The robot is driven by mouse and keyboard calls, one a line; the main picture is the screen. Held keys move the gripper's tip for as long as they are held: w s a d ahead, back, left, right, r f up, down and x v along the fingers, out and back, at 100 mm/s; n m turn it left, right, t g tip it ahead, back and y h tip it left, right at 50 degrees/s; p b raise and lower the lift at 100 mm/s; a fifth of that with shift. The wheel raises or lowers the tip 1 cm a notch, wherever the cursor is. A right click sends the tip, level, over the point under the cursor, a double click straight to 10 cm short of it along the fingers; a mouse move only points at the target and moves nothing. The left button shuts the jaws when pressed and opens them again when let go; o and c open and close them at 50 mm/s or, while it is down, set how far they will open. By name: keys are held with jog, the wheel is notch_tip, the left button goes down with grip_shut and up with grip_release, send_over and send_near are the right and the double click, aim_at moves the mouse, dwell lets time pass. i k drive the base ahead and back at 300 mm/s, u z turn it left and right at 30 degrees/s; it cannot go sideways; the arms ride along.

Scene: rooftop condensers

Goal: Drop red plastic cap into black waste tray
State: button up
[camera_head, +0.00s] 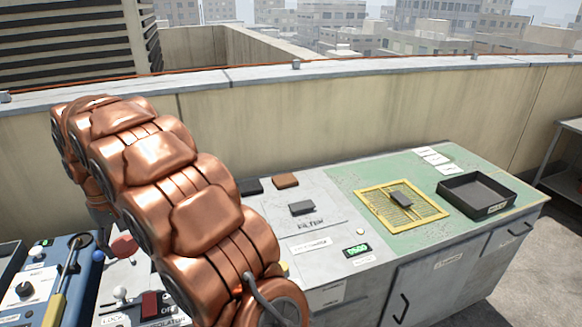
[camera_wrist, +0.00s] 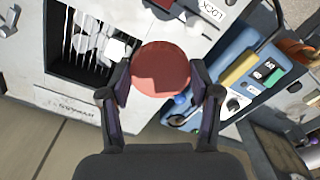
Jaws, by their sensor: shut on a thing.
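The red plastic cap (camera_wrist: 161,69) is a round disc held between the two fingers of my gripper (camera_wrist: 160,92) in the wrist view. In the head view the red cap (camera_head: 124,247) shows partly behind my copper-coloured arm, above the left part of the bench. My gripper is mostly hidden by the arm there. The black waste tray (camera_head: 476,211) stands on the green mat at the right of the bench, well to the right of the cap. The inside of the tray that shows looks empty.
A yellow framed grille (camera_head: 399,221) with a dark block lies left of the tray. Dark and brown blocks (camera_head: 285,181) lie on the grey bench. A blue panel (camera_head: 50,282) with a yellow-handled tool is at the left. A low parapet wall runs behind.

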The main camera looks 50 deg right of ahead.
aim_at(479, 199)
jog(key=z, duration=3.05)
jog(key=k, duration=0.65)
jog(key=z, duration=0.7)
jog(key=i, duration=1.75)
jog(key=u, duration=1)
jog(key=i, duration=0.5)
jog(key=u, duration=0.6)
